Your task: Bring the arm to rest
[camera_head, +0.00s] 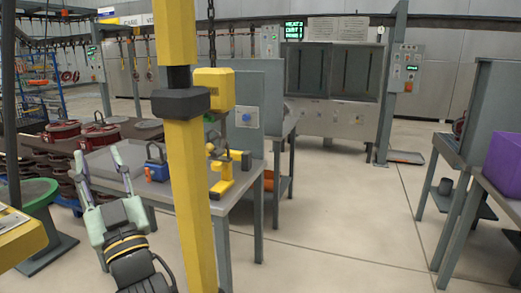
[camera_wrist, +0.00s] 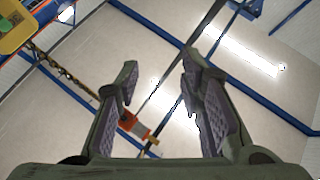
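My gripper (camera_head: 98,168) shows at the lower left in the head view, with its pale green fingers pointing up and spread apart. Nothing is between them. In the wrist view my gripper (camera_wrist: 158,92) is also open and empty.
A yellow post (camera_head: 188,200) stands close in front, right of my gripper. A yellow tool (camera_head: 226,172) and a blue padlock-shaped object (camera_head: 156,165) are on the table. Red round parts (camera_head: 63,131) lie on a rack behind. A purple bin (camera_head: 505,165) is at right. Open floor lies between.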

